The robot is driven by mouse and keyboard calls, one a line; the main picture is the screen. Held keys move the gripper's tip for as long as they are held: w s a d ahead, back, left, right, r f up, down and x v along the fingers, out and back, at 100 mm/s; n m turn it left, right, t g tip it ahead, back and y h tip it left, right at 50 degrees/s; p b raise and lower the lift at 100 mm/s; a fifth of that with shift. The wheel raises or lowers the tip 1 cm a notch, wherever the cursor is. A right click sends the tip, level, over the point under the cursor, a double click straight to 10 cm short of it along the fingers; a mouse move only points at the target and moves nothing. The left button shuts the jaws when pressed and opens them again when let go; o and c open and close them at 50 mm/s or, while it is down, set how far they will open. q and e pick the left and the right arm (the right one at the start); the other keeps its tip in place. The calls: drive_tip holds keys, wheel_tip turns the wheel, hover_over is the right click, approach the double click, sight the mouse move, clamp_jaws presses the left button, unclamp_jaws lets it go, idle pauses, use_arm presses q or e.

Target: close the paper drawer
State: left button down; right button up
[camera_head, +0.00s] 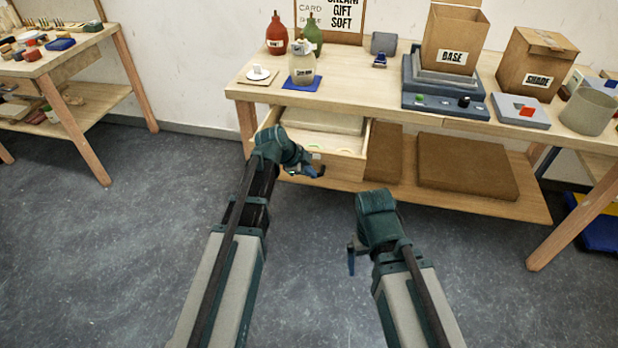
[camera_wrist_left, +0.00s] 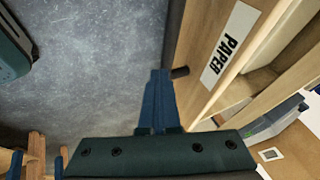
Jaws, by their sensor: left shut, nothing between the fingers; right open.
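The paper drawer (camera_head: 352,150) is pulled out from under the left part of the wooden table, with paper inside it. In the left wrist view its front panel (camera_wrist_left: 196,60) shows a "PAPER" label (camera_wrist_left: 228,45) and a dark knob (camera_wrist_left: 180,72). My left gripper (camera_head: 318,172) is shut and empty at the drawer's front. In the left wrist view the left gripper's fingers (camera_wrist_left: 160,90) are beside the knob; whether they touch it I cannot tell. My right gripper (camera_head: 352,258) is open and empty, low above the floor, away from the drawer.
The table top (camera_head: 350,95) holds a red bottle (camera_head: 277,36), a cream jar (camera_head: 302,66) on a blue mat, a scale-like device (camera_head: 445,85) and cardboard boxes (camera_head: 530,62). Brown slabs (camera_head: 466,165) lie on the lower shelf. The floor (camera_head: 110,250) in front is clear.

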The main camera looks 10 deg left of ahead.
use_arm(q)
hover_over(325, 142)
drive_tip(key=shift+s, duration=0.1)
idle(0.6)
